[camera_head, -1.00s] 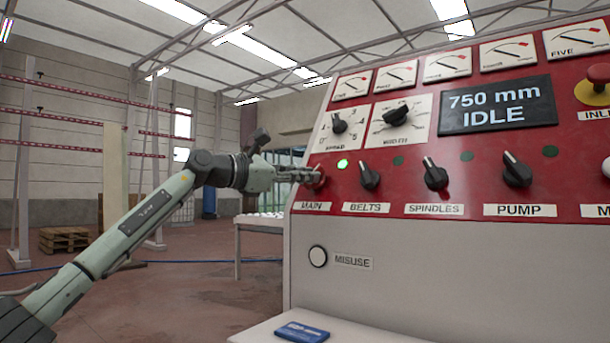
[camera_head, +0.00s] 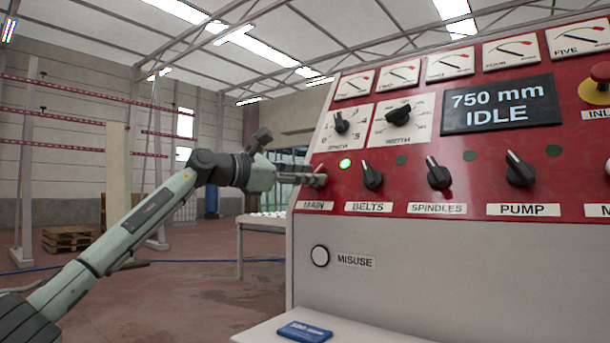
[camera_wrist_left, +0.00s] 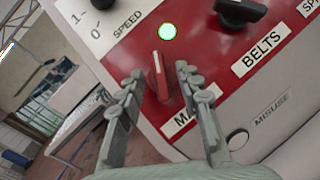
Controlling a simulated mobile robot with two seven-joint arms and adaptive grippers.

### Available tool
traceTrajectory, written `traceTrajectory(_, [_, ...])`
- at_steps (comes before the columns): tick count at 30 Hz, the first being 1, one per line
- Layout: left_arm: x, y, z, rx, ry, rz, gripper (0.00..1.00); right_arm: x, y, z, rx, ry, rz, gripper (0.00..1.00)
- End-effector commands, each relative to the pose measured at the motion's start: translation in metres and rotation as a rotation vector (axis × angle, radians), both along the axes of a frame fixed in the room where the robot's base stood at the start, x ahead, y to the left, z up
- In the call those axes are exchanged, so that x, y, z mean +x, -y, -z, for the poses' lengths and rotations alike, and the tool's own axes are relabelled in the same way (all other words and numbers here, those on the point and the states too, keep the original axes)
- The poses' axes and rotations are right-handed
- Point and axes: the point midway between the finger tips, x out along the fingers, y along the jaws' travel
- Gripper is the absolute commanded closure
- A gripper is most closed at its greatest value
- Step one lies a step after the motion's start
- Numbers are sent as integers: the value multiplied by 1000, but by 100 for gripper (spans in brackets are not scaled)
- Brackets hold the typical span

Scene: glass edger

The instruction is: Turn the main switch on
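The main switch (camera_wrist_left: 159,78) is a knob with a red face and a pale pointer line, above the partly covered MAIN label in the left wrist view. The green lamp (camera_wrist_left: 168,32) beside it is lit; this lamp also shows in the head view (camera_head: 345,163). My left gripper (camera_wrist_left: 158,72) is open, with one finger on each side of the knob and gaps showing. In the head view, my left gripper (camera_head: 322,175) is at the panel's left edge and hides most of the switch. The display (camera_head: 500,104) reads "750 mm IDLE". My right gripper is not in view.
The belts knob (camera_head: 371,175) is close to the right of my gripper, with the spindles knob (camera_head: 438,174) and pump knob (camera_head: 518,170) further right.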

Motion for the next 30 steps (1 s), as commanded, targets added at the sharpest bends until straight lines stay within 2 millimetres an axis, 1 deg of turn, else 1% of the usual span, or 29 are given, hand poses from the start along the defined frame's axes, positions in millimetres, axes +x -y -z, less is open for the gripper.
traceTrajectory(5, [-6,-10,0,1,2,-2,66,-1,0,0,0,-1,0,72])
traceTrajectory(8, [-17,-25,0,1,3,-3,66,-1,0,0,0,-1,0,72])
traceTrajectory(15, [-49,-66,0,2,2,-2,66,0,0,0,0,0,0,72])
traceTrajectory(18, [-60,-79,0,1,0,-3,66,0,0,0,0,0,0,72])
traceTrajectory(21, [-67,-88,0,0,0,-2,66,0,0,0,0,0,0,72])
traceTrajectory(24, [-72,-93,0,1,-1,0,66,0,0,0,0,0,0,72])
traceTrajectory(30, [-74,-95,0,1,-1,0,66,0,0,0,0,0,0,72])
